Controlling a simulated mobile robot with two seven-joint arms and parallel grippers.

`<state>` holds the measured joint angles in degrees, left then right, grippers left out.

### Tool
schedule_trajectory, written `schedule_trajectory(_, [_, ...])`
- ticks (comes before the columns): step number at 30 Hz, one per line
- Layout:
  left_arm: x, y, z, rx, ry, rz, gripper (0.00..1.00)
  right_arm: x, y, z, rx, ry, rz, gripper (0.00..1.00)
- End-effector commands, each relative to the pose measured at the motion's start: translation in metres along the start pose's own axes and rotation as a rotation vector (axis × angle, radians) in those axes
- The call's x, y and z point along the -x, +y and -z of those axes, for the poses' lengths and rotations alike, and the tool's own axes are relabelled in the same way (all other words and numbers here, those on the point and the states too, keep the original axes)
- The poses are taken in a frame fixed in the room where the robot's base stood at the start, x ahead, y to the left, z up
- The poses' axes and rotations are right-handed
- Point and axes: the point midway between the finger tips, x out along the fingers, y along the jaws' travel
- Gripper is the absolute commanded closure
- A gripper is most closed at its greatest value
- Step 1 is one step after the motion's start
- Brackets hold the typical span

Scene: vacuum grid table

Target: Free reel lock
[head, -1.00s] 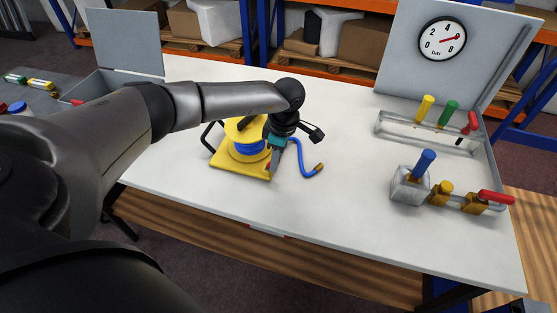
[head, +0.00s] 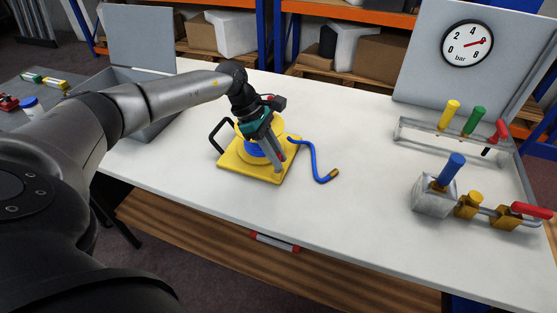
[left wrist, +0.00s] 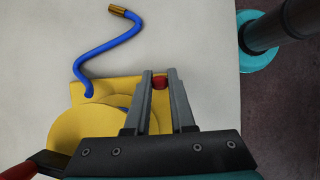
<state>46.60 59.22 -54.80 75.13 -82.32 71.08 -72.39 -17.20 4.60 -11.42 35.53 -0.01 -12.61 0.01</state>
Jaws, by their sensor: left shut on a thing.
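The yellow hose reel (head: 233,165) sits on its square base on the white table, left of the middle in the head view. A blue hose (head: 314,160) runs from it to a brass end lying on the table. My left gripper (head: 278,166) reaches down at a tilt to the reel base's right side. In the left wrist view its two grey fingers (left wrist: 160,76) are shut on a small red lock (left wrist: 160,83) at the edge of the yellow base (left wrist: 105,91). The fingers hide part of the lock. My right gripper is not in view.
A valve block with a blue handle (head: 450,171) and a red lever (head: 531,210) stand at the right. A rack (head: 440,135) holds yellow, green and red handles before a panel with a gauge (head: 467,44). An open grey box (head: 135,75) is at the left. The table's middle is clear.

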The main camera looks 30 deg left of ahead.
Motion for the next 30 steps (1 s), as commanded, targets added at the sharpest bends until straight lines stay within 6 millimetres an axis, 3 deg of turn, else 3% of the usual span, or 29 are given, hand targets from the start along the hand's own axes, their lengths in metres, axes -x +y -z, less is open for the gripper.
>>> schedule_trajectory(13, [0.0005,0.0001,0.0000,0.002,-0.011,0.000,1.00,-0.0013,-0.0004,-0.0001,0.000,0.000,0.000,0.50])
schedule_trajectory(14, [0.0004,0.0001,0.0000,0.002,-0.011,0.000,0.74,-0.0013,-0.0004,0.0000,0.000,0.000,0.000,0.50])
schedule_trajectory(21, [0.0002,-0.0001,0.0002,0.001,-0.009,0.001,0.47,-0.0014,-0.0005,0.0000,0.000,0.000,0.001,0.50])
schedule_trajectory(30, [0.0024,0.0001,0.0004,0.001,-0.009,0.000,0.47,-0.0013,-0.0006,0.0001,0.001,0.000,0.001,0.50])
